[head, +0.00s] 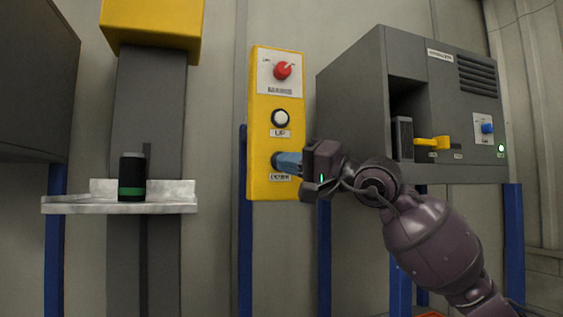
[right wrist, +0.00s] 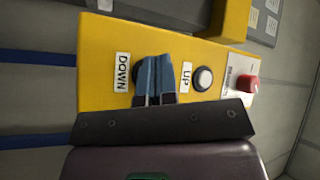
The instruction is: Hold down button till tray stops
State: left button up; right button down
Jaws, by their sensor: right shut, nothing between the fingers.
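A yellow control panel (head: 260,140) hangs in the middle of the head view. It carries a red knob (head: 282,70) at the top, a white UP button (head: 281,118) in the middle and a DOWN label at the bottom. My right gripper (head: 278,161) is shut and empty, its blue fingertips against the panel at the DOWN button's place. They hide most of that button; whether it is pressed in cannot be told. In the right wrist view the fingers (right wrist: 154,72) lie between the DOWN and UP labels. A pale metal tray (head: 172,207) stands on a grey column at left, holding a dark canister (head: 132,177) with a green band.
A grey machine cabinet (head: 352,100) with a yellow handle (head: 431,142), a blue knob and a green light stands right of the panel, behind my right arm. A yellow block (head: 155,22) tops the tray's column. A dark grey box (head: 35,80) is at far left.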

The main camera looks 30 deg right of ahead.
pick_arm(q)
jog(key=shift+w+r, duration=0.15)
jog(key=shift+w, duration=0.15)
dwell(0.5)
jog(key=shift+s, duration=0.25)
dwell(0.5)
jog(key=shift+f, duration=0.25)
pick_arm(e)
jog(key=shift+w, duration=0.2)
pick_arm(q)
jog(key=shift+f, duration=0.1)
pick_arm(e)
jog(key=shift+w+d, duration=0.1)
jog(key=shift+w, duration=0.15)
pick_arm(q)
jog(key=shift+w, duration=0.2)
pick_arm(e)
jog(key=shift+w, duration=0.1)
